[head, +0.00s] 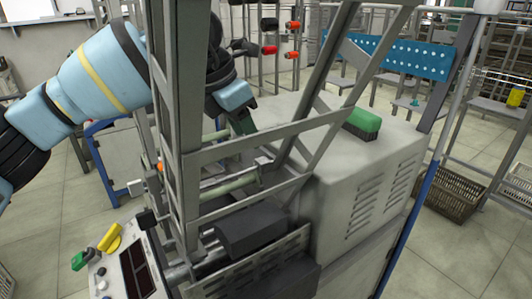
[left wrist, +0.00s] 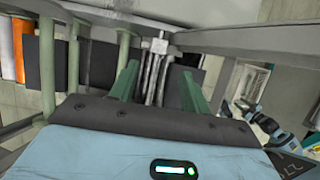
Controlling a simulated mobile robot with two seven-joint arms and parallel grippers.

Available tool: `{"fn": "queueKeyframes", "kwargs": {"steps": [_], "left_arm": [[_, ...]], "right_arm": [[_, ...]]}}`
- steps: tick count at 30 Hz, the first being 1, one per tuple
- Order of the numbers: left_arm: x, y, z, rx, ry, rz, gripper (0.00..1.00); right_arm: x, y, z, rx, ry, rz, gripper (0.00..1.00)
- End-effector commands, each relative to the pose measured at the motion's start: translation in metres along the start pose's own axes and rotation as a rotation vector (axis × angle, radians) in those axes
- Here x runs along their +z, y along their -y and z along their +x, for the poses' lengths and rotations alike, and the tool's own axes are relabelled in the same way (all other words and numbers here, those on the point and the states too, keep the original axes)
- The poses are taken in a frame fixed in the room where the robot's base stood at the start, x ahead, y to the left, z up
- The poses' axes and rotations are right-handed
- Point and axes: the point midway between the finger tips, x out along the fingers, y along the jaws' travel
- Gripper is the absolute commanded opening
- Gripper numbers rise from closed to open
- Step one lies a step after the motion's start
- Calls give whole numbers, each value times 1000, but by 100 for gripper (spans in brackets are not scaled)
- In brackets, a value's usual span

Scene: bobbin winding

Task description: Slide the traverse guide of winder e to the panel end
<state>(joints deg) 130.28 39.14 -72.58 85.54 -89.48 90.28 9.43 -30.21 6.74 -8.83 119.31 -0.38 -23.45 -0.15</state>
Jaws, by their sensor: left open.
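A winder with a grey upright frame (head: 175,130) fills the middle of the head view; I cannot read its letter. Its control panel (head: 135,268) is at the lower left. A small pale metal block on a bar, which looks like the traverse guide (head: 263,163), sits inside the frame; a similar block (left wrist: 158,46) shows in the left wrist view. My left gripper (head: 243,122) is behind the frame's uprights, above the bar. In the left wrist view its two green fingers (left wrist: 157,82) are apart, with the block and metal rods between and beyond them. Contact cannot be told. My right gripper is not in view.
Frame uprights and slanted braces (head: 330,85) stand close around my left gripper. A green brush-like block (head: 362,124) lies on the grey machine housing (head: 350,185). Yellow (head: 110,240) and green (head: 82,258) knobs stand by the panel. A wicker basket (head: 452,193) is at the right.

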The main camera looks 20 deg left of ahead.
Motion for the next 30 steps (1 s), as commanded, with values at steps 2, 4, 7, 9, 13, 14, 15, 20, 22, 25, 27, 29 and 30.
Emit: {"fn": "queueKeyframes", "kwargs": {"steps": [2,4,7,9,13,14,15,20,22,25,27,29,30], "left_arm": [[0,0,1,0,0,0,47],[0,0,5,0,-1,0,47],[0,0,16,-1,-3,0,47],[-1,0,27,-2,-3,0,47],[-1,0,46,-2,-3,-1,47],[-1,0,51,-1,-3,-1,47],[-1,0,56,-1,-2,0,47],[0,0,72,-1,-1,0,47],[0,0,76,-1,-1,1,47],[0,0,78,-1,0,1,47],[0,0,78,0,0,1,47],[0,0,78,0,0,0,47],[0,0,78,0,0,0,47]], "right_arm": [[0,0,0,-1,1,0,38],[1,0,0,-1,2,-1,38],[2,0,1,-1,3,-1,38],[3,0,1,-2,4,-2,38],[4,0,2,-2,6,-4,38],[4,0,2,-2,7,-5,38],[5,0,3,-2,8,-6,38],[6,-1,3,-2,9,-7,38],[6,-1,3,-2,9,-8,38],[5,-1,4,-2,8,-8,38],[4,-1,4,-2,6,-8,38],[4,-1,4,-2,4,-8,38],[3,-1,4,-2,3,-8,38]]}}
